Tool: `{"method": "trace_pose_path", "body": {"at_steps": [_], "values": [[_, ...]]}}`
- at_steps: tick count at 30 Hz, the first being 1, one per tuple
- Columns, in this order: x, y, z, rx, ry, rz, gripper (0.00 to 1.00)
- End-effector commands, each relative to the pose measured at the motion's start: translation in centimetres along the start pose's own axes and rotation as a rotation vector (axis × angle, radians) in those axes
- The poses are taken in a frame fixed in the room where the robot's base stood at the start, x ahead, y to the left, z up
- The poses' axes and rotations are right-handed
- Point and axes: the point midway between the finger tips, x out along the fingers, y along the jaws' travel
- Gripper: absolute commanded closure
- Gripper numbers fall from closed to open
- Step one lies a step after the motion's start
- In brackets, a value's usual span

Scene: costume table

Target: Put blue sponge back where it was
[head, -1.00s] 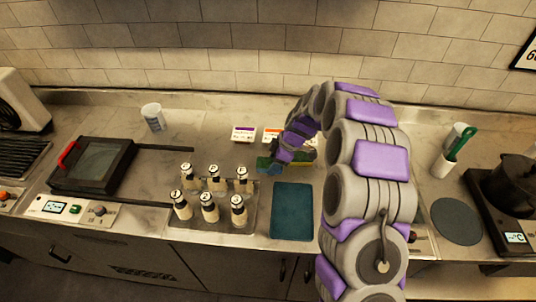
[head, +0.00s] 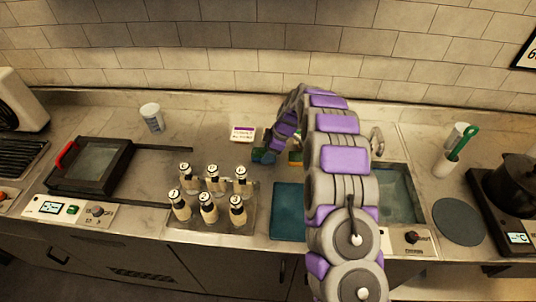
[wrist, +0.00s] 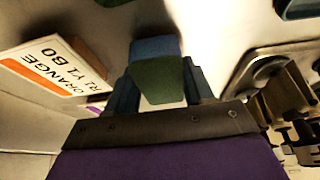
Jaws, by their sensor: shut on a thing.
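The blue sponge, blue with a dark green side, shows between the fingers in the wrist view (wrist: 157,72). In the head view the sponge (head: 258,156) is small and partly covered by my gripper. My gripper (head: 268,150) is shut on it, close above the counter, right behind the bottle tray. Its two fingers sit on either side of the sponge in the wrist view (wrist: 158,88). Whether the sponge touches the counter cannot be told.
A small label card (head: 243,133) lies behind the sponge; an orange-banded card (wrist: 55,65) shows in the wrist view. A tray (head: 247,219) of several bottles stands in front left. A dark blue mat (head: 288,212) lies in front. A yellow-green object (head: 296,158) is partly hidden by my arm.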

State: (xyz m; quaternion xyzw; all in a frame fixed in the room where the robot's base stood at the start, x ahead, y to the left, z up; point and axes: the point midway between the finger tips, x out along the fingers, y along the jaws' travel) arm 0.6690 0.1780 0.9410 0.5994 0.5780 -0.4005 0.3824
Motion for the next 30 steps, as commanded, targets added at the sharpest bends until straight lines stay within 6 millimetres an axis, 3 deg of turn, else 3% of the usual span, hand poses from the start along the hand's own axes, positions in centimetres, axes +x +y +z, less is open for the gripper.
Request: {"method": "trace_pose_path", "body": {"at_steps": [10, 11, 18, 30], "values": [[0.72, -0.02, 0.3, -0.001, 0.0, 0.0, 0.72], [0.7, -0.02, 0.3, -0.001, 0.0, 0.0, 0.46], [0.64, -0.02, 0.28, -0.001, 0.0, 0.0, 0.23], [0.1, 0.02, 0.22, -0.001, 0.0, 0.002, 0.22]]}}
